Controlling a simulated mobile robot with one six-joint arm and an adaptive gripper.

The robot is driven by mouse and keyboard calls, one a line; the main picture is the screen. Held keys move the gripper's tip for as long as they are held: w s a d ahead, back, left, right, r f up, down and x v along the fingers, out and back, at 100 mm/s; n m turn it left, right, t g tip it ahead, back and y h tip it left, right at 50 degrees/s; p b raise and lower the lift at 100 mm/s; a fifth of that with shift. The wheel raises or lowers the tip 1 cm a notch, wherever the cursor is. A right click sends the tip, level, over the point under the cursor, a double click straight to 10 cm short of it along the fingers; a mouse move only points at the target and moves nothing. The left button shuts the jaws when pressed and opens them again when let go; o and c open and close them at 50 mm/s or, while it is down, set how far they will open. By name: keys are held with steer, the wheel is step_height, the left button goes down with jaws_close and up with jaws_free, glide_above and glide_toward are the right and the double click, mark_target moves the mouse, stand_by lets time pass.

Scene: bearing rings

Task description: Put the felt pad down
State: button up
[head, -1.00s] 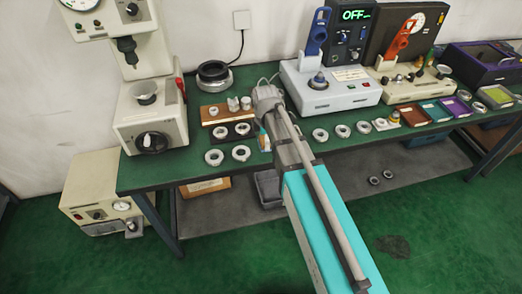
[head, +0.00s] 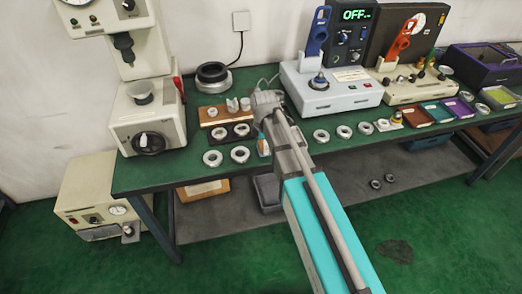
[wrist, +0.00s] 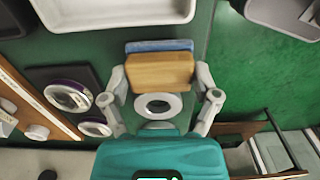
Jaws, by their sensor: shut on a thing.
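The felt pad (wrist: 160,72) shows in the wrist view as a tan, wood-coloured block with a blue layer (wrist: 158,46) along its far side. My gripper (wrist: 160,78) is shut on it, with one finger at each end of the block. In the head view my gripper end is low over the front part of the green bench (head: 150,176), and my arm hides most of it. I cannot tell whether the pad touches the bench.
A pale ring (wrist: 158,105) lies just below the pad in the wrist view. A dark plate (wrist: 60,75) with two rings is to its left. The bench edge is close on the right. A white machine (head: 325,92) stands behind my gripper.

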steer(key=shift+f+b, duration=0.3)
steer(key=shift+f, duration=0.3)
steer(key=shift+f, duration=0.15)
steer(key=o, duration=0.8)
steer(key=shift+r, duration=0.25)
step_height(320, 180, up, 12)
steer(key=p, duration=1.2)
stand_by(0.4)
